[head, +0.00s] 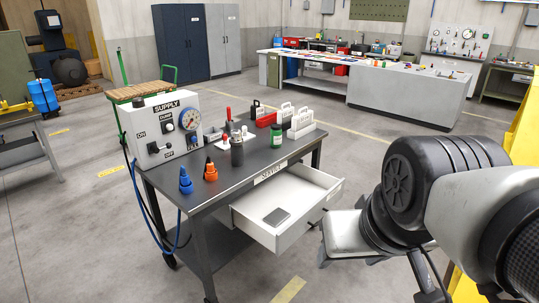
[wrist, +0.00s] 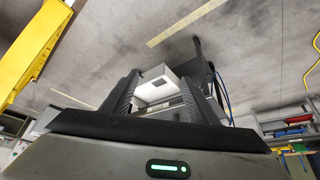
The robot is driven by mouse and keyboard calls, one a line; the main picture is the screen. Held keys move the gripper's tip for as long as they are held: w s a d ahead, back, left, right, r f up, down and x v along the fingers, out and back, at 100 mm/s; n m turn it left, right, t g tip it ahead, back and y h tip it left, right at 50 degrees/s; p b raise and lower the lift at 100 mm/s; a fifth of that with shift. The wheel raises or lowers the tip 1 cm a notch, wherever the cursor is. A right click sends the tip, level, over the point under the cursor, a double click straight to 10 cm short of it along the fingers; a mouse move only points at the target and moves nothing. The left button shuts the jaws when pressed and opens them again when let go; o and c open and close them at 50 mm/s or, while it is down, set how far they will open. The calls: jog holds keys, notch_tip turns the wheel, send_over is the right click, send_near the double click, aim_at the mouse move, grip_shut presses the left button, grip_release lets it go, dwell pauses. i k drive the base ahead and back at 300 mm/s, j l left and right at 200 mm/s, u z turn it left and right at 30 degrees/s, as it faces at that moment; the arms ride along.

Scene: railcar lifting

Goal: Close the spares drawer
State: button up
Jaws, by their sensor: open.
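The spares drawer (head: 285,222) is a white drawer pulled well out of the dark grey cart (head: 215,190). A dark flat item (head: 277,216) lies inside it. The drawer also shows in the wrist view (wrist: 155,72), upside down and framed between the fingers. My gripper (head: 318,240) is to the right of the drawer's front, facing it. In the wrist view its two dark fingers (wrist: 158,84) stand apart with nothing held between them. They look apart from the drawer front, but the exact gap is hard to tell.
On the cart top stand a supply box with a gauge (head: 165,132), blue (head: 186,182) and orange (head: 211,172) fittings, a green bottle (head: 277,153) and white caddies (head: 300,125). A blue hose hangs at the cart's left. A yellow structure stands at right. Floor in front is clear.

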aim_at(305, 193)
jog(key=i+z, duration=0.3)
jog(key=i, duration=0.3)
jog(key=i+j, duration=0.15)
jog(key=i, duration=0.3)
